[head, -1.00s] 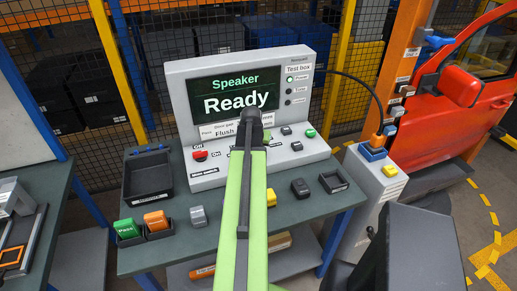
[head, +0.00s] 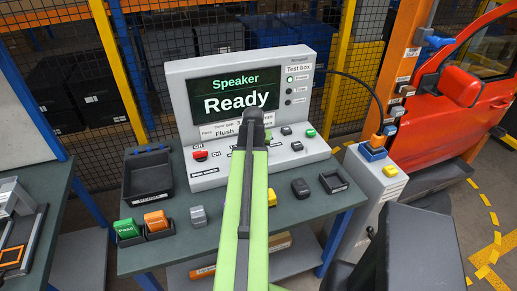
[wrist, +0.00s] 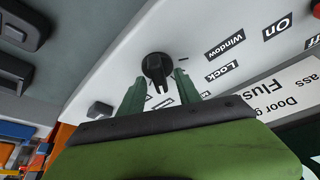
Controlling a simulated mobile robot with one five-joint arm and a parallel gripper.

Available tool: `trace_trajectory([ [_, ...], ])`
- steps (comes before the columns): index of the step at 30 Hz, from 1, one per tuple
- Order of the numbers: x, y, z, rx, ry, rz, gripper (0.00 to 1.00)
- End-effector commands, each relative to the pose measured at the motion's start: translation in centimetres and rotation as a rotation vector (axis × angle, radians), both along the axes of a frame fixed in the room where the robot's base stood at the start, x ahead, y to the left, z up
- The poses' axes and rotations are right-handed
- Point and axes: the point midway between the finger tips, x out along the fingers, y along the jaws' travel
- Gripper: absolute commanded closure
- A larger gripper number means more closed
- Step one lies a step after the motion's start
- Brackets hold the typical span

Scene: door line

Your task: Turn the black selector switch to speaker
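The black selector switch (wrist: 157,67) is a round knob with a pointer on the white sloped panel of the test box (head: 180,85). In the wrist view, my gripper (wrist: 160,82) is open, with one green finger on each side of the knob's lower part. A narrow gap seems to show on both sides. Labels reading Window and Lock lie right of the knob; another label is partly hidden by a finger. In the head view my arm hides the switch and my fingers. The screen (head: 233,97) reads "Speaker Ready".
A red button (head: 200,155) is at the panel's left, a green one (head: 310,133) at its right. The dark bench (head: 190,258) holds a black bin (head: 148,178), green and orange blocks, and small grey and black parts. A red car door (head: 440,120) stands at the right.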

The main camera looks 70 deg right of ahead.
Motion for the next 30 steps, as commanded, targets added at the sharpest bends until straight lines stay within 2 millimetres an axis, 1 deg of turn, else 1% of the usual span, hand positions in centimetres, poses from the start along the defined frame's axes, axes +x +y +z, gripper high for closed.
trace_trajectory([
  [6,-0.1,0.1,0.3,0.000,0.001,0.000,0.60],
  [8,-0.1,0.2,0.8,0.000,0.001,0.000,0.60],
  [11,-0.2,0.7,2.0,0.000,0.001,0.000,0.60],
  [14,-0.3,1.3,3.9,0.000,0.001,0.000,0.60],
  [27,-0.9,5.4,13.9,0.000,0.000,0.000,0.60],
  [30,-1.0,6.1,15.6,0.000,0.000,0.000,0.60],
])
